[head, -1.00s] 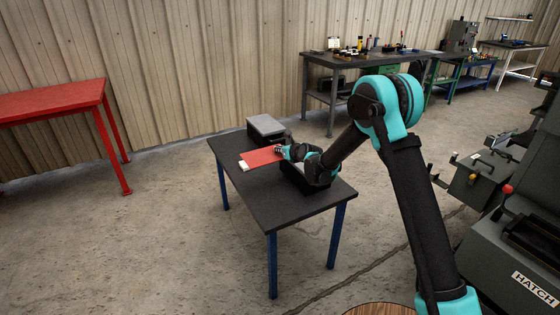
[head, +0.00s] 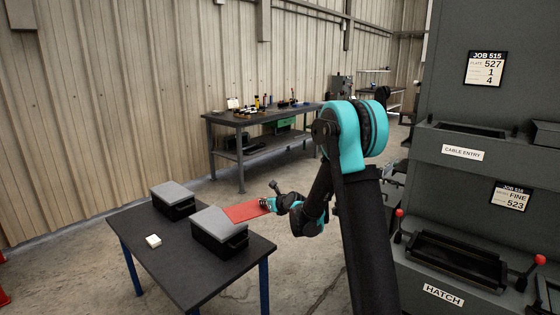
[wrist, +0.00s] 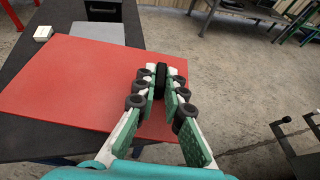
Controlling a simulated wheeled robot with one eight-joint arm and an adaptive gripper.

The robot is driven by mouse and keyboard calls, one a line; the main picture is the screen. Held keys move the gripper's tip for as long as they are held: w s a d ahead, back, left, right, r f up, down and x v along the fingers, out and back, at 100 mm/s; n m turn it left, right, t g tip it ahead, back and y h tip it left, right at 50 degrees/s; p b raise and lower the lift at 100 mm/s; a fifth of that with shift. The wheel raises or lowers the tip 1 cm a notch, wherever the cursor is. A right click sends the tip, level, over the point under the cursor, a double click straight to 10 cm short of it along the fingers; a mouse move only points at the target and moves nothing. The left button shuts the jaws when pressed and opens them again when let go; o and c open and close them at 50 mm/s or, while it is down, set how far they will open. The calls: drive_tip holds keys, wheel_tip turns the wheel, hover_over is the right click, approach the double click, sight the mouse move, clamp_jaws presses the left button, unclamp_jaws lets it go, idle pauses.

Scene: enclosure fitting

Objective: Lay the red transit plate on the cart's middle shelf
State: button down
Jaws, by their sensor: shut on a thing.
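The red transit plate (head: 243,212) is a flat, thin red sheet. My gripper (head: 268,204) is shut on its right edge in the head view. In the wrist view the plate (wrist: 70,85) spreads out to the left of my gripper (wrist: 160,80), whose fingers pinch it near its right edge. The plate appears level, partly over the dark table and partly past its edge; its height above the table is hard to tell. I do not see a cart that I can identify.
The dark table (head: 165,255) carries two black boxes with grey lids, one left (head: 173,200) and one right (head: 220,232) close by the plate, and a white block (head: 153,241). A bench (head: 240,122) stands behind. A grey cabinet (head: 450,220) stands right.

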drive_tip(key=s+d+r+m+h, duration=0.1)
drive_tip(key=s+d, duration=0.4)
drive_tip(key=d, duration=0.7)
drive_tip(key=s+d+r+m+t+h, duration=0.1)
drive_tip(key=s+d, duration=0.4)
drive_tip(key=d, duration=0.8)
drive_tip(key=shift+d+r+m+t+h, duration=0.3)
drive_tip(key=shift+r+m+h, duration=0.05)
drive_tip(key=shift+m+h, duration=0.25)
drive_tip(key=shift+a, duration=0.1)
